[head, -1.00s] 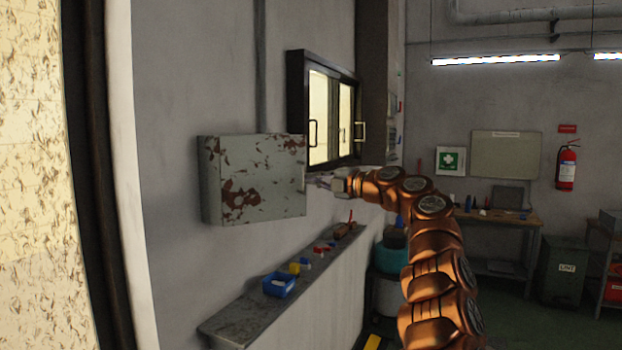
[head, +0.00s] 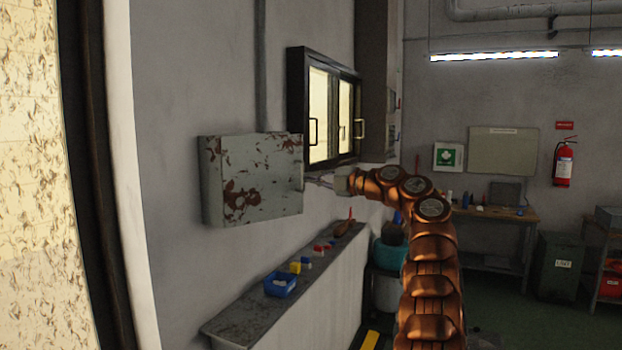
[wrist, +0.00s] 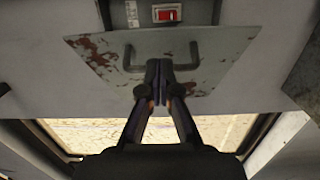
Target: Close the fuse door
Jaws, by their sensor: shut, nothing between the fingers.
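The fuse door (head: 265,185) is a grey metal plate with rust patches on the wall box at left in the head view. In the wrist view the fuse door (wrist: 215,55) shows with its bar handle (wrist: 129,58). A red switch (wrist: 167,14) on a light panel shows past the door's edge, so the door appears partly open. My gripper (wrist: 158,65) is shut and empty, its fingertips over the middle of the handle; I cannot tell if they touch. In the head view my gripper (head: 320,182) is at the door's right edge.
A ledge (head: 235,325) below the box holds a blue bin (head: 280,284) and several small items. A window with dark frame (head: 296,95) is on the wall right of the box. Open floor lies at the right.

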